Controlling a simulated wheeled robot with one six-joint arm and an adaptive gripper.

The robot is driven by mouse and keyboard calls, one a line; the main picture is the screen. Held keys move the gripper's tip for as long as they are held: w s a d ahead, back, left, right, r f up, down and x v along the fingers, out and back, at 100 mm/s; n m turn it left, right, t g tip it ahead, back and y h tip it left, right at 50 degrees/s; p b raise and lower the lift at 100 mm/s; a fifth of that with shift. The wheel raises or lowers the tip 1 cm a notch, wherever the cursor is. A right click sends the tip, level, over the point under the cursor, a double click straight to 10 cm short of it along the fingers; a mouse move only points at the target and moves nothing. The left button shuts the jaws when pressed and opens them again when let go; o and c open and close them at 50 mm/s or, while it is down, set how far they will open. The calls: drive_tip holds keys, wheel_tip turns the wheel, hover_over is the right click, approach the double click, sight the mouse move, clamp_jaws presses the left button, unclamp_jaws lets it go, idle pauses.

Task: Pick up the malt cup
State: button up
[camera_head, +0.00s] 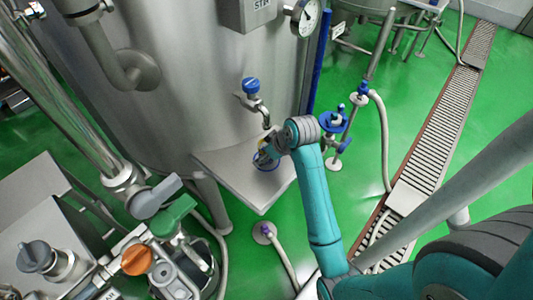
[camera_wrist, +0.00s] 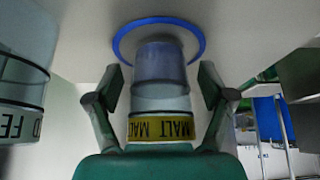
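The malt cup (camera_wrist: 160,98) is a clear, bluish cup with a yellow band reading MALT, upside down in the wrist view. A blue ring (camera_wrist: 203,40) shows around its far end, on a pale grey surface. My gripper (camera_wrist: 160,85) is open, with one finger on each side of the cup and a visible gap on both sides. In the head view my gripper (camera_head: 266,150) is low over the steel shelf (camera_head: 243,187) on the tank's side. There the cup is mostly hidden by my gripper, and part of the blue ring (camera_head: 265,166) shows.
A blue-handled tap (camera_head: 251,88) sticks out from the tank (camera_head: 185,90) just above the shelf. A blue-topped valve stand (camera_head: 335,122) is to the right.

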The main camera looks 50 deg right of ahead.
drive_tip(key=c, duration=1.4)
drive_tip(key=shift+c, duration=0.2)
drive_tip(key=shift+r, duration=0.1)
